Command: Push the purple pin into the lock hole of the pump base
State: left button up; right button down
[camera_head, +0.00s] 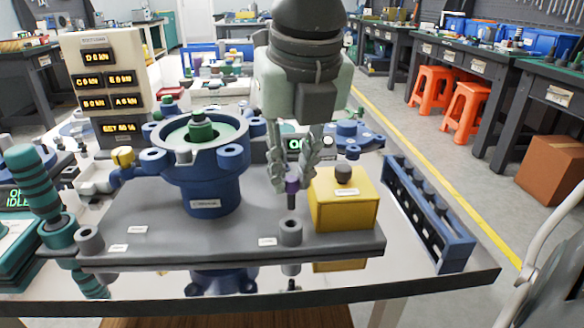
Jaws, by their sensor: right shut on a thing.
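My right gripper (292,181) reaches down from the top middle of the head view. Its fingers are shut on the purple pin (291,187), which is upright with a dark lower shaft. The pin stands above or just behind a short grey collar (290,231) at the front right of the grey pump base plate (160,238). I cannot tell whether the shaft tip is inside the collar. The blue pump housing (208,187) with a green centre stands on the plate to the left. My left gripper is not in view.
A yellow box (345,205) with a dark knob stands close to the right of the pin. A blue rack (428,213) lies further right. A teal handle (38,180) rises at the left edge. A display panel (103,75) stands behind the pump.

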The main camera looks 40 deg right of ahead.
aim_at(293, 193)
jog(key=shift+b, duration=0.45)
dwell(0.6)
jog(key=shift+f, duration=0.15)
jog(key=shift+f+b, duration=1)
jog(key=shift+b, duration=0.4)
jog(key=shift+f, duration=0.1)
jog(key=shift+f+b, duration=0.6)
jog(key=shift+b, duration=0.4)
jog(key=shift+f+b, duration=1)
jog(key=shift+b, duration=0.4)
dwell(0.3)
jog(key=c, duration=1.4)
grip_release()
jog(key=shift+o, duration=0.2)
jog(key=shift+r, duration=0.15)
